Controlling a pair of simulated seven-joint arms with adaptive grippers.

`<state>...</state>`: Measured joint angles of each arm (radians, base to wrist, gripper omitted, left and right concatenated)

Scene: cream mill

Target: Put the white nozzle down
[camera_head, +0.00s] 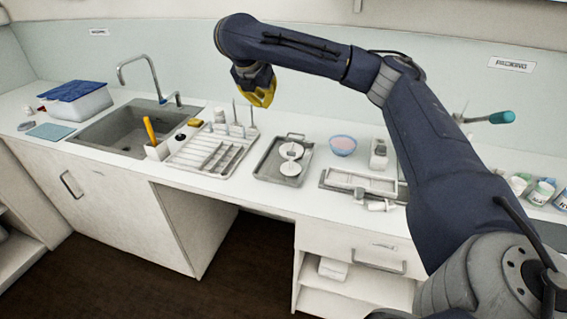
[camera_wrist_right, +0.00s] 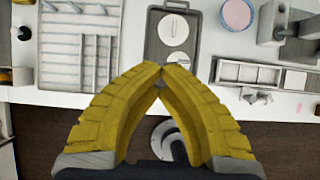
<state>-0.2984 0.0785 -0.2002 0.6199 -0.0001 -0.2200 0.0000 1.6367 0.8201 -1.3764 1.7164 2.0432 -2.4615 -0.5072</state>
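My right gripper (camera_head: 262,96), with yellow fingers, hangs above the back of the counter over the drying rack. In the right wrist view its fingertips (camera_wrist_right: 161,70) meet, and I see nothing held between them. I cannot pick out the white nozzle for certain. Small whitish parts (camera_head: 376,205) lie at the counter's front edge by the rectangular tray; one small light piece (camera_wrist_right: 300,108) also shows in the right wrist view. Two white discs (camera_head: 290,150) lie on the grey tray (camera_head: 266,170). My left gripper is not in view.
A drying rack (camera_head: 207,153) with upright pegs stands right of the sink (camera_head: 125,128). A blue bowl (camera_head: 342,145) with pink contents, a grey device (camera_head: 378,155) and a divided rectangular tray (camera_head: 357,181) stand right of the grey tray. A blue-lidded box (camera_head: 85,102) is far left.

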